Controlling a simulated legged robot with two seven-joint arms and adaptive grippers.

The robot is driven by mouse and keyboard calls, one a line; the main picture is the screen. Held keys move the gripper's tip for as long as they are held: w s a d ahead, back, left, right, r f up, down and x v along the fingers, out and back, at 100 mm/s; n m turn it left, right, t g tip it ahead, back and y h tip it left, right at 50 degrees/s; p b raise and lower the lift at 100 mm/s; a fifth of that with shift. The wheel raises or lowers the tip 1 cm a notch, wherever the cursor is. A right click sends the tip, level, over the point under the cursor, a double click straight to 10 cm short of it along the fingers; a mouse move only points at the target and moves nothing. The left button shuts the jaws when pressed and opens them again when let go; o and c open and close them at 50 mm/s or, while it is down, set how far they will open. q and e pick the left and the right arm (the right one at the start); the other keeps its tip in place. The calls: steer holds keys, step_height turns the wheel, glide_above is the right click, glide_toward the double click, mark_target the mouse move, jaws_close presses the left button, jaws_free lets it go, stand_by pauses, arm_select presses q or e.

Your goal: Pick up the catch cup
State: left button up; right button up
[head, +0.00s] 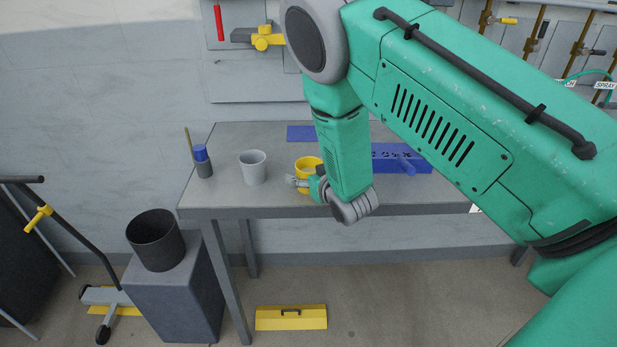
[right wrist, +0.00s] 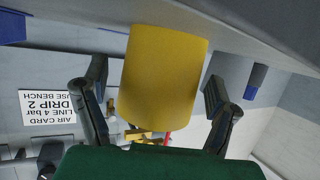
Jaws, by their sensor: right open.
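A yellow cup (head: 306,165) stands on the grey workbench near its front edge, partly hidden behind my right gripper. My right gripper (head: 296,182) is in front of it, at the lower end of the green forearm. In the right wrist view the yellow cup (right wrist: 165,75) appears large and inverted between the two spread fingers of the right gripper (right wrist: 157,84). One finger is on each side, with a visible gap to the cup. The gripper is open and holds nothing. My left gripper is not in view.
A light grey cup (head: 253,168) stands left of the yellow one, with a blue-topped dark holder (head: 203,162) farther left. Blue blocks (head: 415,160) lie at the right on the bench (head: 225,190). A black bucket (head: 155,240) tops a grey stand. A yellow box (head: 291,318) is on the floor.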

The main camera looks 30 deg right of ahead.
steer(key=shift+w+d+f, duration=0.1)
steer(key=shift+w, duration=0.15)
steer(key=c, duration=1.1)
step_height(320, 180, up, 10)
